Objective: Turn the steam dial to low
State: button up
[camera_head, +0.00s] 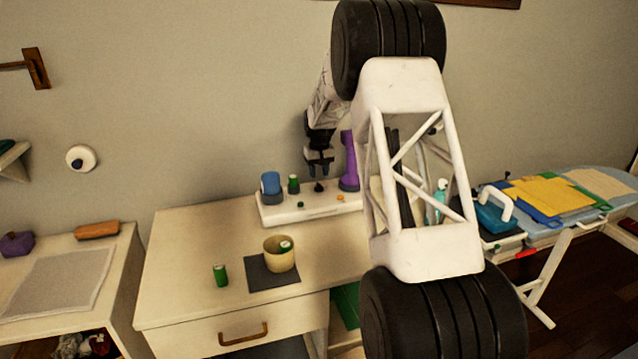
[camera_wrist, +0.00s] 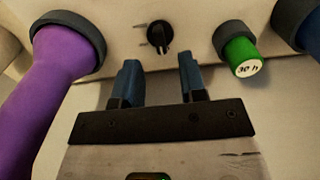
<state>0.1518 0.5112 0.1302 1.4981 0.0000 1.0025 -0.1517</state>
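The steam dial appears to be the small black knob (camera_head: 319,187) on a low white panel (camera_head: 290,212) on the dresser. In the wrist view the black knob (camera_wrist: 158,38) shows at top centre, with small marks to its left; I cannot read its setting. My gripper (camera_head: 319,172) is above the panel, over the knob. In the wrist view my gripper (camera_wrist: 159,66) has its two blue fingers apart, with nothing between them. The knob lies just beyond the fingertips, in line with the gap, and appears apart from them.
A purple upright piece (camera_head: 349,161) stands on the panel right of the knob. A green cylinder (camera_head: 293,184) and a blue cylinder (camera_head: 271,184) stand left of it. A cup (camera_head: 280,256) and a green can (camera_head: 220,276) are in front. An ironing board (camera_head: 590,190) is at right.

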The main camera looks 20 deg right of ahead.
aim_at(319, 184)
jog(key=shift+f, duration=2.3)
grip_shut()
